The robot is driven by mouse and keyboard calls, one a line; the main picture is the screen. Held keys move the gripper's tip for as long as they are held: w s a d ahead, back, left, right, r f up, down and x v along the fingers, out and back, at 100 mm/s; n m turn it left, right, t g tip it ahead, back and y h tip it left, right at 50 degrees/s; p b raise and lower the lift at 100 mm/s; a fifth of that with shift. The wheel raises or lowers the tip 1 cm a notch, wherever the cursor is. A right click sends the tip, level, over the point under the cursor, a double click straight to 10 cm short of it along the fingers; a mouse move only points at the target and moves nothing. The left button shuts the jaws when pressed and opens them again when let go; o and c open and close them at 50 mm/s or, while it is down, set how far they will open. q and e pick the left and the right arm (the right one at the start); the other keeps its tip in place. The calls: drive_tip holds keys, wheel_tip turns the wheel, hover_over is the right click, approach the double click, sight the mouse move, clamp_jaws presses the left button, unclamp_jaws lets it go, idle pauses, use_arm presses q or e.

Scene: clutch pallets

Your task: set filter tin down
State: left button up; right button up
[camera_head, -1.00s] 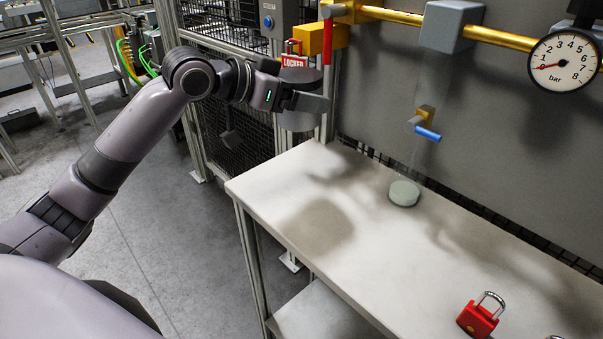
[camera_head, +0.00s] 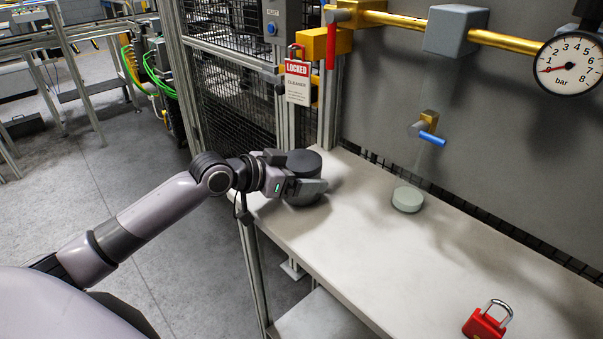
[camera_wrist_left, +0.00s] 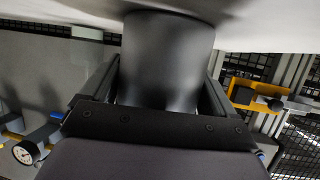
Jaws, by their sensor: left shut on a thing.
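The filter tin (camera_head: 304,163) is a dark grey cylinder, upright, at the far left corner of the pale bench (camera_head: 345,245). My left gripper (camera_head: 308,187) is shut on it, with the fingers around its sides. In the left wrist view the tin (camera_wrist_left: 166,60) fills the space between the two fingers (camera_wrist_left: 162,90). The tin's end there meets or nearly meets the pale bench surface (camera_wrist_left: 255,25); I cannot tell if it bears on it. My right gripper is not in view.
A pale round disc (camera_head: 407,199) lies on the bench near the back wall. A red padlock (camera_head: 487,320) lies at the front right. A locked tag (camera_head: 298,82) hangs beside the mesh fence behind the tin. The middle of the bench is clear.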

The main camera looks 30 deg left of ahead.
use_arm(q)
drive_tip(key=o, duration=1)
drive_tip(key=shift+c, duration=0.2)
drive_tip(key=shift+r, duration=0.15)
drive_tip(key=shift+s+a, duration=0.25)
drive_tip(key=shift+s, duration=0.1)
drive_tip(key=v, duration=0.8)
drive_tip(key=shift+s+b, duration=0.2)
drive_tip(key=shift+b, duration=0.15)
drive_tip(key=shift+v, duration=0.9)
drive_tip(key=shift+s+a+r, duration=0.25)
drive_tip(key=shift+s+r, duration=0.05)
drive_tip(key=shift+s, duration=0.05)
